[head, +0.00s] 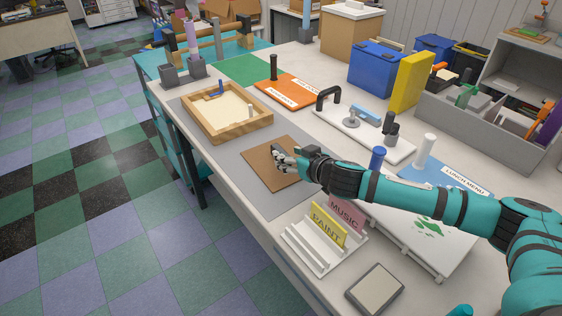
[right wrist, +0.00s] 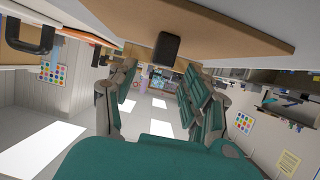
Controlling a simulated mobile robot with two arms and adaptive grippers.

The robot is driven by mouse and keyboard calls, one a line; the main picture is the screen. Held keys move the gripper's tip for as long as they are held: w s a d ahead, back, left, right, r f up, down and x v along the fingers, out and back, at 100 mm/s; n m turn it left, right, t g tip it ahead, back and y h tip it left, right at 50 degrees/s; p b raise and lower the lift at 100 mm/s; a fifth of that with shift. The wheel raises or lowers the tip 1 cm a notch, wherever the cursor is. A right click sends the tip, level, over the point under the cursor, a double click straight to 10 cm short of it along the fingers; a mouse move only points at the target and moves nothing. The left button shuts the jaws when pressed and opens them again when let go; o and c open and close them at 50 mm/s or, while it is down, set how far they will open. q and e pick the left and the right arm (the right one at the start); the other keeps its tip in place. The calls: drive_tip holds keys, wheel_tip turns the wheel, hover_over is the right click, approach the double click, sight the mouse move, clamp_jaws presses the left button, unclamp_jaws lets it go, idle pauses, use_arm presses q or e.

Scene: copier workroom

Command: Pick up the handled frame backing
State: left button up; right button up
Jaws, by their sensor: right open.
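The handled frame backing is a flat brown board (head: 262,172) lying on the grey mat on the table in the head view. My right gripper (head: 283,159) is over its right part and hides some of it, including the handle. In the right wrist view the board (right wrist: 235,30) spans the top, with a dark block-like handle (right wrist: 166,47) sticking out from it. The open fingers (right wrist: 160,80) are spread on either side of the handle's line, and their tips look close to it. I cannot tell whether they touch. My left gripper is not in view.
A wooden frame (head: 262,122) lies just behind the board. A white rack with PAINT and MUSIC signs (head: 297,243) stands in front. A white board with black handles (head: 338,129) lies to the right. The grey mat (head: 238,173) has bare space around the board.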

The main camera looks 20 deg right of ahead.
sight(282, 151)
drive_tip(key=x, duration=0.5)
drive_tip(key=shift+w+f+p, duration=0.1)
drive_tip(key=shift+w+p, duration=0.05)
drive_tip(key=shift+p, duration=0.2)
drive_tip(key=shift+c, duration=0.3)
clamp_jaws()
